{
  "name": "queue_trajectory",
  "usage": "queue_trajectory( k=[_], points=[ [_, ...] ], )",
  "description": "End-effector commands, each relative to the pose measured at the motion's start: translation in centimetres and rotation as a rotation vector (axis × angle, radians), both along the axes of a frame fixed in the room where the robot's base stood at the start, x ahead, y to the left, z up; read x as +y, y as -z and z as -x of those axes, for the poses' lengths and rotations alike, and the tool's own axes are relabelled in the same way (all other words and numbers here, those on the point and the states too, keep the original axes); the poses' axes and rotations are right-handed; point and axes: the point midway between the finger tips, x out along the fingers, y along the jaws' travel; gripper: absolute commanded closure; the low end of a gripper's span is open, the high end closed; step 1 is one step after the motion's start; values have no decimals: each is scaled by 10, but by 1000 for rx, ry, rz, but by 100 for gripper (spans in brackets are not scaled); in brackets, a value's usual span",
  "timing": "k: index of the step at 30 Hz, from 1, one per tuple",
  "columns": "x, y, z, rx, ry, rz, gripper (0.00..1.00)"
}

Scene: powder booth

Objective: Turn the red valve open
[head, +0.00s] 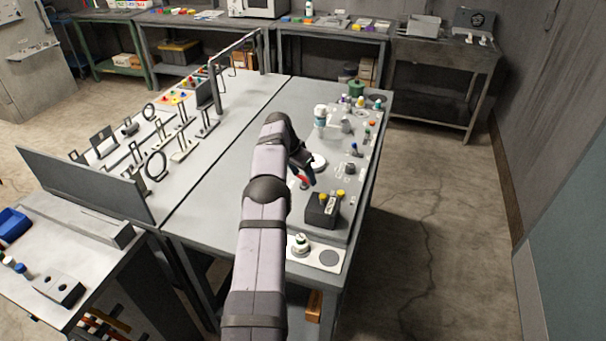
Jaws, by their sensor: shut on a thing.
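My gripper (308,179) is over the right part of the grey table (222,214), reaching down behind my arm's end. It is shut on the red valve (303,180), of which only a small red part shows beneath the fingers. My arm and gripper hide the rest of the valve, so I cannot tell how far it is turned.
A black box with yellow knobs (321,211) stands just in front of the valve. A white-capped bottle (320,117) and a round white piece (318,161) are behind it. Several small fittings line the right edge. Optical stands (156,163) fill the left table.

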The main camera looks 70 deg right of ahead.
Motion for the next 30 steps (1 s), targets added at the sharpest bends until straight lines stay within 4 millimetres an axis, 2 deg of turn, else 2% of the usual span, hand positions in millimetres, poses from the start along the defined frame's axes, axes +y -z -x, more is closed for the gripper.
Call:
queue_trajectory(
  k=[8, 9, 11, 23, 30],
  points=[
    [0, 0, 0, 1, 3, 2, 71],
    [0, 0, 0, 0, 3, 2, 44],
    [0, 0, 0, 0, 3, 2, 30],
    [0, -2, 0, 0, 2, 2, 30],
    [6, -17, -3, 0, 1, 3, 30]
  ],
)
